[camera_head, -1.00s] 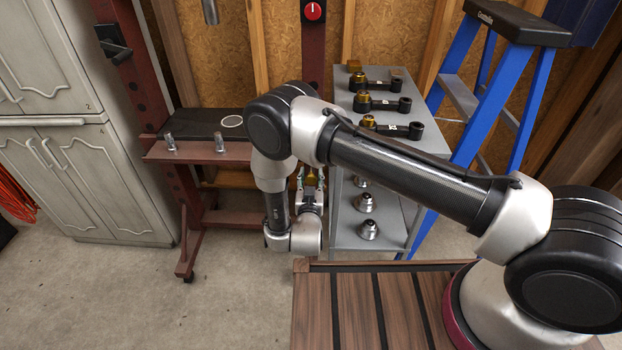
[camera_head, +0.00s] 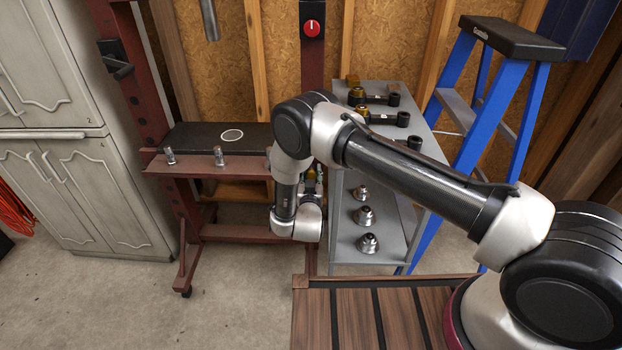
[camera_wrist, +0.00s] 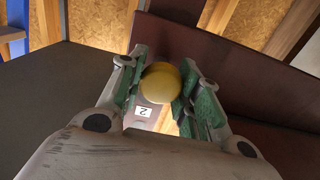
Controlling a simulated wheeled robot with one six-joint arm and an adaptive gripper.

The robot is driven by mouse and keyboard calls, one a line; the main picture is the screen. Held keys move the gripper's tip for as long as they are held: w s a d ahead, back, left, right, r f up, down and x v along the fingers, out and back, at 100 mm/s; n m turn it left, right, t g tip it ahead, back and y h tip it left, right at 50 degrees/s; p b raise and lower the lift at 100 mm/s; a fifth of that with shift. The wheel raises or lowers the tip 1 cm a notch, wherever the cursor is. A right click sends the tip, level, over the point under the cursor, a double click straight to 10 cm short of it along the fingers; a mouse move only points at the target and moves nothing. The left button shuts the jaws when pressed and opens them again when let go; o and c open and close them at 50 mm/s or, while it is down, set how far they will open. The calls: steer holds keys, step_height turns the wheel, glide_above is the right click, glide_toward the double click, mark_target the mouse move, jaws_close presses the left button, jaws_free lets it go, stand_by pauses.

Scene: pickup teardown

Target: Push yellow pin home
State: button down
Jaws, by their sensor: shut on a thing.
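The yellow pin (camera_wrist: 160,84) shows in the wrist view as a round yellow head between the green finger pads. My gripper (camera_wrist: 163,88) is shut on it. The pin's shaft and its hole are hidden, so I cannot tell how deep it sits. In the head view my gripper (camera_head: 312,184) is mostly hidden behind my wrist, between the red press frame (camera_head: 240,166) and the grey cart.
Two silver pins (camera_head: 218,157) stand on the press bed. A white "2" tag (camera_wrist: 144,111) shows beyond the pin.

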steer(key=shift+w+r, duration=0.1)
steer(key=shift+w, duration=0.05)
steer(key=c, duration=1)
jaws_free()
steer(key=s, duration=1.2)
steer(key=shift+a, duration=0.2)
